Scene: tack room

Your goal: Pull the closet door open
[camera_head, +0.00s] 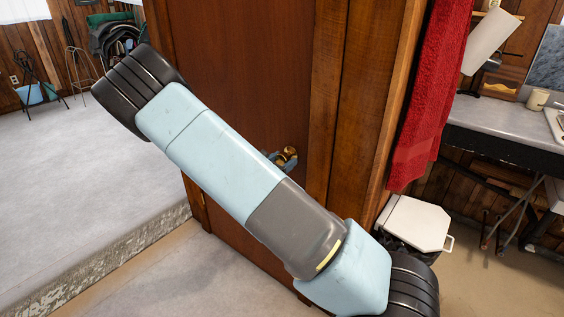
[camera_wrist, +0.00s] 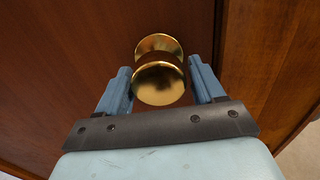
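The closet door (camera_head: 250,80) is a reddish-brown wood panel in the middle of the head view, and it looks shut in its frame. Its brass knob (camera_head: 290,153) shows just past my arm, and it is large in the wrist view (camera_wrist: 159,82). My gripper (camera_head: 280,159) is at the knob, partly hidden behind my arm. In the wrist view, my gripper (camera_wrist: 160,64) has its two blue fingers apart, one on each side of the knob. Narrow gaps seem to show beside the knob; contact is hard to judge.
A red towel (camera_head: 435,95) hangs right of the wooden door frame (camera_head: 345,90). A white-lidded bin (camera_head: 415,222) stands below it, and a counter (camera_head: 500,125) is at the right. A raised grey floor (camera_head: 70,190) with a rough edge lies at the left, open in the middle.

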